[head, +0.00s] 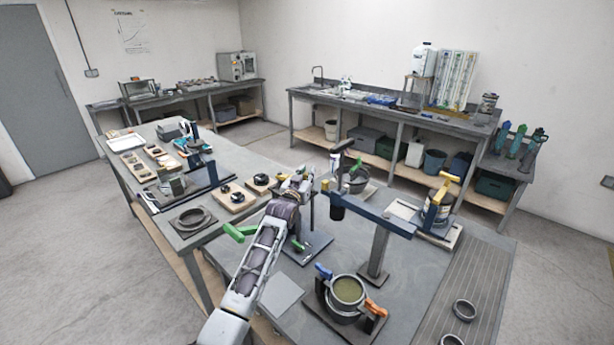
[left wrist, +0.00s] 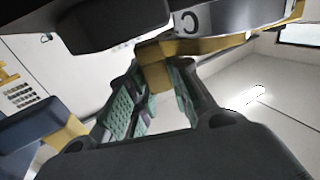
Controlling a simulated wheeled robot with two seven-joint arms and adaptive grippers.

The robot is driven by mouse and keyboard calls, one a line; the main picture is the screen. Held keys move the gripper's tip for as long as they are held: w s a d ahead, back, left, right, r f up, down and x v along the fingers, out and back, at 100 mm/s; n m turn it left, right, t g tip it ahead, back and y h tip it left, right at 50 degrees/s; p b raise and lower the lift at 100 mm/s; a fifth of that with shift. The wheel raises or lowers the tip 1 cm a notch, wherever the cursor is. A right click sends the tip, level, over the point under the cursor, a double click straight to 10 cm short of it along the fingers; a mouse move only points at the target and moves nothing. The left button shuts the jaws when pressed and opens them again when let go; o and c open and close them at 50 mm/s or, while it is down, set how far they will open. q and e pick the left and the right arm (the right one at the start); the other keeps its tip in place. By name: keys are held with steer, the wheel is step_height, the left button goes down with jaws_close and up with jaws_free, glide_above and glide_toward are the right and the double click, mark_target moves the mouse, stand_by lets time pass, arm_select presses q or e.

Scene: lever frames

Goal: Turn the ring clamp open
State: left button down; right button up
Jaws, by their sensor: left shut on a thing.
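My left gripper (head: 308,184) reaches in from the lower left to the near end of a dark blue beam (head: 370,212) on a grey post. In the left wrist view my left gripper (left wrist: 156,90), with green-padded fingers, is shut on a yellow lever (left wrist: 154,72). The lever joins a dark rounded body (left wrist: 225,16) with a pale curved mark, likely part of the ring clamp. In the head view a small yellow end (head: 325,186) shows beside the gripper, and a black cylinder (head: 337,206) hangs under the beam. The fingers partly hide the lever. My right gripper is not seen.
A pot (head: 347,290) with blue and orange handles stands at the front. A yellow-handled canister (head: 437,207) stands to the right. A green handle (head: 240,232) lies close to my left forearm. Loose rings (head: 465,309) lie on the ribbed mat (head: 465,270), otherwise mostly clear.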

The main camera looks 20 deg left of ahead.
arm_select(q)
steer(key=shift+a+r, duration=0.15)
steer(key=c, duration=1.3)
jaws_free()
steer(key=shift+s, duration=0.15)
steer(key=shift+s+a, duration=0.2)
steer(key=shift+s, duration=2.8)
steer(key=shift+s+a, duration=0.2)
steer(key=shift+s, duration=2.75)
